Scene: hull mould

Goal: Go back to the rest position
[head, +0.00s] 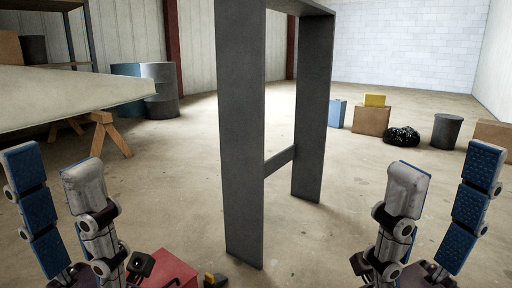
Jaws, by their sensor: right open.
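My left gripper (54,162) is in the lower left of the head view, pointing up. Its blue-padded finger and grey-backed finger stand apart with nothing between them. My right gripper (446,164) is in the lower right, also pointing up, with its fingers spread and empty. Neither gripper touches anything that I can see. The pale hull mould (70,95) juts in from the left edge, above and beyond my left gripper. It rests on a wooden trestle (112,132).
A dark grey upright frame (245,135) with a crossbar stands close in the middle. A red box (172,269) is low beside my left gripper. Drums (160,90) stand behind the mould. Cardboard boxes (371,119), a black bag (402,136) and a bin (446,131) stand at the right.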

